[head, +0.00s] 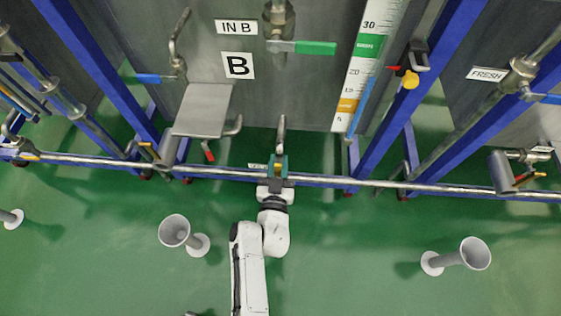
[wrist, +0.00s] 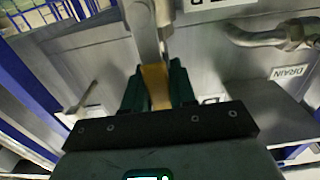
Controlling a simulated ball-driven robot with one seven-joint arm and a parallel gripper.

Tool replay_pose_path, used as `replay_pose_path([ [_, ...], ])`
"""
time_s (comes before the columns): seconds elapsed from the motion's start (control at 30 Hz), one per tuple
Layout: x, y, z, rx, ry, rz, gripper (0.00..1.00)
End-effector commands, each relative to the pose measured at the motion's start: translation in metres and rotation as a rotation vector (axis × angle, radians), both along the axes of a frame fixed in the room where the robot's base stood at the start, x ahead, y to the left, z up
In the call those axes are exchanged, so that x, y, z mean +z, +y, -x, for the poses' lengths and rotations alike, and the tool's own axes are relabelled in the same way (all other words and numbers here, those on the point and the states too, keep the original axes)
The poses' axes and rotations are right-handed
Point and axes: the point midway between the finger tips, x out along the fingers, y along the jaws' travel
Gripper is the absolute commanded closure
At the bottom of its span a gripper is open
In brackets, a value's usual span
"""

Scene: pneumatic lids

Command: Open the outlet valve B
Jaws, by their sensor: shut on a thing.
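Tank B (head: 300,95) carries a B sign (head: 238,66). The outlet valve B's yellow handle (head: 277,172) is below the tank's front, under a vertical metal pipe (head: 282,130). My gripper (head: 277,162) is shut on this handle. In the wrist view the yellow handle (wrist: 156,88) stands between the dark green fingers of my gripper (wrist: 158,90), with the grey pipe (wrist: 143,30) just beyond. The label near the handle is mostly hidden, and the fingers and pipe cover the valve body.
A red-handled valve (head: 209,151) is to the left. A long metal rail (head: 330,182) crosses in front of the tanks. Grey funnels (head: 174,230) (head: 475,253) stand on the open green floor.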

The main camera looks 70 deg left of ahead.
Motion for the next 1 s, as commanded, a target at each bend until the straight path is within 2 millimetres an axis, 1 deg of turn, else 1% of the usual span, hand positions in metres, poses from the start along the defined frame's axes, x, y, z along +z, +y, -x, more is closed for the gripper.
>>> replay_pose_path([
  [0.43, -0.0023, -0.0002, 0.0021, 0.003, -0.010, 0.009, 1.00],
  [0.47, -0.0023, -0.0002, 0.0021, 0.003, -0.010, 0.009, 0.72],
  [0.63, -0.0016, 0.0000, 0.0016, 0.002, -0.009, 0.007, 0.55],
  [0.67, -0.0015, 0.0000, 0.0015, 0.002, -0.009, 0.007, 0.53],
  [0.87, -0.0008, 0.0001, 0.0009, 0.001, -0.008, 0.006, 0.53],
  [1.0, -0.0004, -0.0055, 0.0028, 0.000, -0.008, 0.005, 0.53],
])
